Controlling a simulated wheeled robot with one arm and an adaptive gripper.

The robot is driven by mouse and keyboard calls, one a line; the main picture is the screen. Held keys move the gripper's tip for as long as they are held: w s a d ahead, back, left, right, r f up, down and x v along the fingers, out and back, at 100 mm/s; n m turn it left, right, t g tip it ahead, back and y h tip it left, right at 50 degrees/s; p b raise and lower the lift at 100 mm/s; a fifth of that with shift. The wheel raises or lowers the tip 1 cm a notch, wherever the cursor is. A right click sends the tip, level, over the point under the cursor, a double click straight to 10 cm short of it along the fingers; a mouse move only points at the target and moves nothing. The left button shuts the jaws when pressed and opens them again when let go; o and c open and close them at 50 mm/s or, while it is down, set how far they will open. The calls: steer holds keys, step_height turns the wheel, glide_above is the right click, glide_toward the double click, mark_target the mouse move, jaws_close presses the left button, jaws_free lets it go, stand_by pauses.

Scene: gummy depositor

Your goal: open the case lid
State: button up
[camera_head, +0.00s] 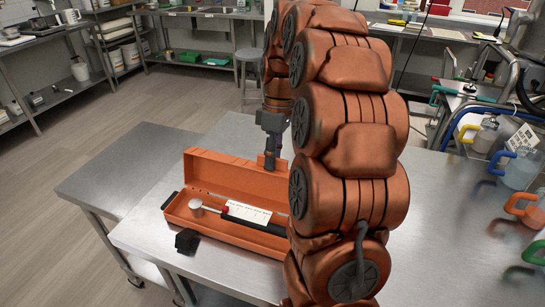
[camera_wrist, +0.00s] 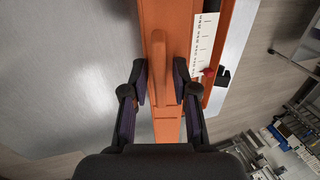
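The orange case stands on the steel table, with its base (camera_head: 228,231) in front and its lid (camera_head: 228,175) raised upright along the back, so the case is open. Inside lie a tool with a pale round head (camera_head: 196,204) and a white marked card (camera_head: 248,211), also seen in the wrist view (camera_wrist: 201,45). My gripper (camera_head: 270,163) is at the lid's upper edge, pointing down. In the wrist view its two fingers (camera_wrist: 160,82) are apart, on either side of an orange handle-like bar (camera_wrist: 159,50), with small gaps showing. My arm hides the case's right end.
Jugs with blue and orange handles (camera_head: 522,168) stand at the far right. The table left of the case is mostly clear. A stool (camera_head: 247,60) stands behind.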

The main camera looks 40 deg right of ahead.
jaws_close()
steer(key=shift+s+a+b, duration=0.1)
steer(key=shift+a+b, duration=0.05)
steer(key=shift+b, duration=0.15)
steer(key=shift+s+a+r+t+h+b, duration=0.3)
steer(key=shift+a+h+b, duration=0.25)
steer(key=shift+b, duration=0.15)
steer(key=shift+s+a+r+t+h+b, duration=0.2)
steer(key=shift+s+a+t+h+b, duration=0.1)
steer(key=shift+a+h+b, duration=0.3)
steer(key=shift+d, duration=0.1)
steer(key=shift+o, duration=1.4)
jaws_free()
steer(key=shift+r, duration=0.1)
step_height(320, 180, up, 7)
steer(key=shift+d+r, duration=0.2)
